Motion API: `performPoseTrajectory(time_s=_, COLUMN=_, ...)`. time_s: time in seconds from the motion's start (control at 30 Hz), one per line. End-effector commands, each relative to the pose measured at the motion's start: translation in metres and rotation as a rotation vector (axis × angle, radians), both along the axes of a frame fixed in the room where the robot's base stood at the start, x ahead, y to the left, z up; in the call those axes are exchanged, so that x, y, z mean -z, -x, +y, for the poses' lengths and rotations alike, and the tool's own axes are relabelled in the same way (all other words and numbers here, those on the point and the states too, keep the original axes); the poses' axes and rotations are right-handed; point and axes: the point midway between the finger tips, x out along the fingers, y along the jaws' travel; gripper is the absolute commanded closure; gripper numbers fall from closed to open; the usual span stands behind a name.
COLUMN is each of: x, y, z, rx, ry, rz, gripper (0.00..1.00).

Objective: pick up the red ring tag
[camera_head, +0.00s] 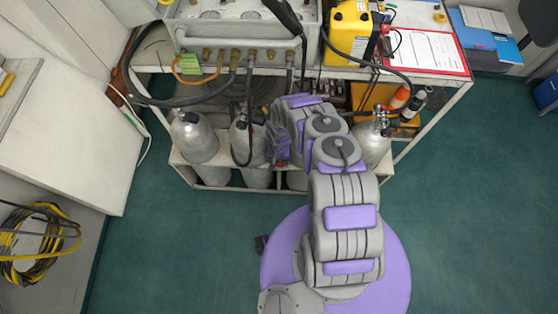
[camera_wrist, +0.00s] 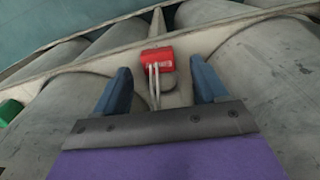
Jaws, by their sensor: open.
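The red ring tag (camera_wrist: 157,60) shows in the wrist view just beyond my fingertips, near the middle. It is a small red block with a pale thin loop (camera_wrist: 154,85) running from it back between my fingers. My gripper (camera_wrist: 160,70) is open, with one dark blue finger on each side of the loop. The tag lies by a pale frame bar between grey cylinders; whether a finger touches it I cannot tell. In the head view my arm reaches toward the rack, and I cannot make out the tag there.
Grey gas cylinders (camera_head: 194,138) stand in a pale rack (camera_head: 215,180) under the bench. A green block (camera_wrist: 10,110) sits at the wrist view's left edge. Hoses hang at the bench front. A yellow case (camera_head: 349,32) and clipboard (camera_head: 428,50) lie on top. The green floor (camera_head: 460,190) is clear at right.

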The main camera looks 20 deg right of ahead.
Motion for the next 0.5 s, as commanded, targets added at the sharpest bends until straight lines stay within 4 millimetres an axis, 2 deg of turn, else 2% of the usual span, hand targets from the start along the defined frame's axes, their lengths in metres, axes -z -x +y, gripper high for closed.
performPoseTrajectory(time_s=0.07, x=0.0064, y=-0.0002, z=-0.0001, rx=0.000, ry=0.000, rz=0.000, gripper=0.28)
performPoseTrajectory(time_s=0.3, x=0.0064, y=-0.0009, z=-0.0002, rx=0.000, ry=0.000, rz=-0.001, gripper=0.28)
performPoseTrajectory(time_s=0.5, x=0.0064, y=-0.0009, z=-0.0002, rx=0.000, ry=0.000, rz=-0.001, gripper=0.47)
